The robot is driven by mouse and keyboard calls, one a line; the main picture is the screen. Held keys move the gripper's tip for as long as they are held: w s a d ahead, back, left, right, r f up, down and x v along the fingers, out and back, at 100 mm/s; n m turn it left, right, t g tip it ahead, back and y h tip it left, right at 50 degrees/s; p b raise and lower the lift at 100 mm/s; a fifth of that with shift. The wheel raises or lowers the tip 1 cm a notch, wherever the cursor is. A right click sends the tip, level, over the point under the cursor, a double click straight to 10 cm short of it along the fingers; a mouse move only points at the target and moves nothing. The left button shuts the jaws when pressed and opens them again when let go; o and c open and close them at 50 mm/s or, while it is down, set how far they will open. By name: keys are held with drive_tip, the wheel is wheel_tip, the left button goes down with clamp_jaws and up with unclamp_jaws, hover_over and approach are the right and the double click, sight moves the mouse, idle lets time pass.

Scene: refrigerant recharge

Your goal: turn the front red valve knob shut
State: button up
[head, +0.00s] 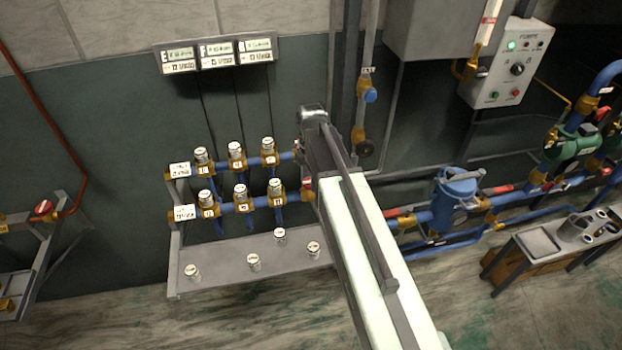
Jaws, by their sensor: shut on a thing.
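A manifold of two blue pipe rows with brass fittings (208,211) and white-capped tops stands on a grey bench at centre left. At the right end of its lower, front row a small red part (308,183) shows beside my arm. It may be the front red knob, but my arm covers what lies to its right and I cannot tell how it is turned. My arm rises from the bottom of the head view to a grey joint just above the manifold's right end. The fingers of my gripper are hidden behind the arm.
The bench (225,259) holds several loose white-capped pieces. A red-handled valve (43,207) is on a rack at far left. A blue tank (453,195) and pipes stand right of my arm. A small table (540,240) is at far right. A control box (509,65) hangs above.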

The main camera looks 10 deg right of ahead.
drive_tip(key=m, duration=0.4)
drive_tip(key=shift+m, duration=0.3)
drive_tip(key=m, duration=0.4)
drive_tip(key=shift+m, duration=0.3)
drive_tip(key=m, duration=0.4)
drive_tip(key=shift+s, duration=0.1)
drive_tip(key=shift+m, duration=2.2)
drive_tip(key=o, duration=1.4)
drive_tip(key=shift+c, duration=0.2)
